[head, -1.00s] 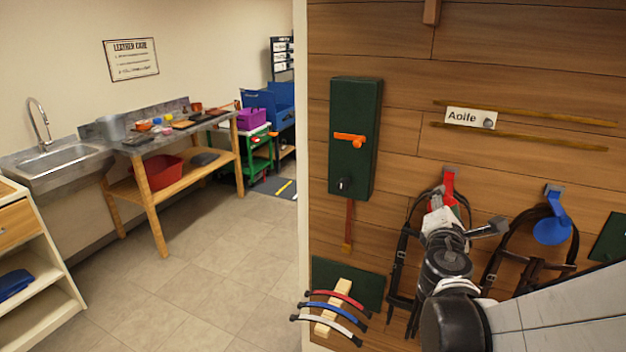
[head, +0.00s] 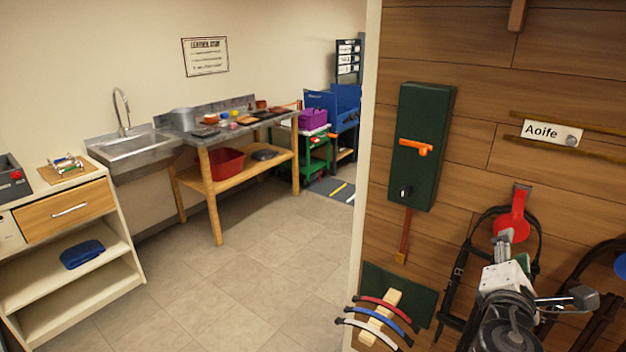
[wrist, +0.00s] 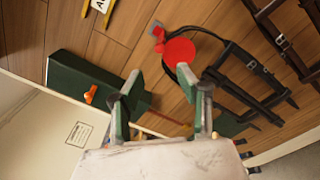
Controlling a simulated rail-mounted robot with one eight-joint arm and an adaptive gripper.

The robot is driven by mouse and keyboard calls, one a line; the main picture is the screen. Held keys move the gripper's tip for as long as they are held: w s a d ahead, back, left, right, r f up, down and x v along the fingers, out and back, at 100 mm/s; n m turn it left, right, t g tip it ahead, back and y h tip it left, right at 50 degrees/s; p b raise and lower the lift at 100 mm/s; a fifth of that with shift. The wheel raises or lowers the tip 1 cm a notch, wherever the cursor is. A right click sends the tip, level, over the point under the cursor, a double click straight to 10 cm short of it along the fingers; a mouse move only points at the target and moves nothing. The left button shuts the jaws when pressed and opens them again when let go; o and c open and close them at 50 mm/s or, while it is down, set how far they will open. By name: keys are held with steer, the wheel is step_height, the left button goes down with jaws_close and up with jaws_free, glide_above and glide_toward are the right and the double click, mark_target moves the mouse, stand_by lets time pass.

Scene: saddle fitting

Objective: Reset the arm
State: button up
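My gripper (wrist: 158,76) is open in the wrist view, its two green-padded fingers spread with nothing held between them. It faces the wooden wall near the round red hook (wrist: 180,52), which shows beyond the fingertips; touching or apart is hard to tell. In the head view my gripper (head: 503,240) is at the lower right, just below the red hook (head: 512,216). A black bridle (head: 461,265) hangs at that hook, and its lower part is partly hidden behind my arm.
The wall carries a dark green box (head: 420,145) with an orange handle, an "Aoife" nameplate (head: 552,132) and a rack of curved coloured bars (head: 380,318). A second hook (head: 621,266) is at the right edge. Open tiled floor (head: 240,280) lies left, before a workbench (head: 213,160) and sink.

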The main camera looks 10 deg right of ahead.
stand_by(0.4)
steer(key=s+a+f+m+g+y, duration=0.1)
steer(key=a+f+m+g+y, duration=0.2)
steer(key=a+m+y, duration=0.3)
steer(key=s+a+f+m+g+y, duration=0.2)
steer(key=a+m+y, duration=0.4)
steer(key=a+m, duration=0.6)
steer(key=a+f+g, duration=0.1)
steer(key=a, duration=0.2)
steer(key=shift+a+f, duration=0.35)
steer(key=shift+a, duration=0.05)
steer(key=shift+s+d, duration=0.1)
